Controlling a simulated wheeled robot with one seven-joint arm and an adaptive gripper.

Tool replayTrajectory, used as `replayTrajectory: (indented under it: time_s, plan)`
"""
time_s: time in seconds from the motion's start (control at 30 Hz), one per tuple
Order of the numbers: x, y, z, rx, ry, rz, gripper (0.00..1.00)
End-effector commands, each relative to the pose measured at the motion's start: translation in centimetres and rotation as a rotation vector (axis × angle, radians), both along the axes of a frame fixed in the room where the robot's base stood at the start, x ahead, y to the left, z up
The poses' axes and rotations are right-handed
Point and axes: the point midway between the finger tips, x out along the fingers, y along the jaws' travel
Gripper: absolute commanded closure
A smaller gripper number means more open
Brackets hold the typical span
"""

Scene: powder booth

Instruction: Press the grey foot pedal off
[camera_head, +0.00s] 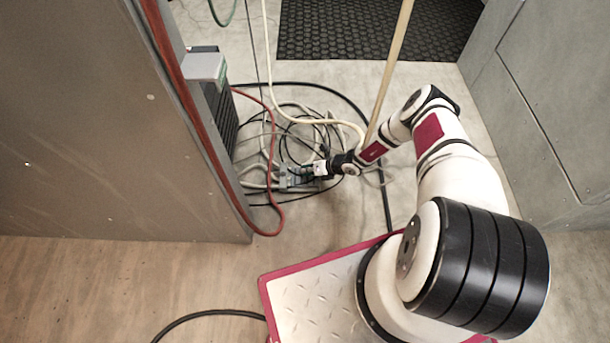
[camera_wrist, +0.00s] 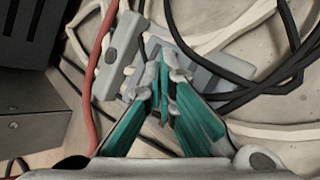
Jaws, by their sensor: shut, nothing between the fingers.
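A small grey unit (camera_head: 290,181), apparently the foot pedal, lies on the floor among tangled cables in the head view. In the wrist view a tilted grey block with a darker inset (camera_wrist: 118,58) lies left of my fingertips, and a grey bar (camera_wrist: 215,75) runs behind them to the right. I cannot tell which of these parts is the pressing surface, or whether it is on or off. My gripper (camera_head: 309,173) is shut and empty, low over the unit. Its green fingers (camera_wrist: 164,77) cover part of it in the wrist view; contact cannot be told.
Loops of black and cream cable (camera_head: 330,125) surround the unit. A red hose (camera_head: 281,212) runs left of it. A dark ribbed box (camera_head: 222,110) stands beside the left panel (camera_head: 110,130). A pale pole (camera_head: 391,65) rises behind my arm. A black mat (camera_head: 370,30) lies farther back.

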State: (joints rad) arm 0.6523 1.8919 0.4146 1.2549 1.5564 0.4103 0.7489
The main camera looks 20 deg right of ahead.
Motion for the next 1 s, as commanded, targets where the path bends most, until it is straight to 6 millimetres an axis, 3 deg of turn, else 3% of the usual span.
replayTrajectory:
  time_s: [0.53,1.0]
  plan:
    - [-0.5,0.0,0.5,-0.003,0.009,0.002,1.0]
    - [-0.3,0.0,4.9,-0.001,0.005,0.001,1.0]
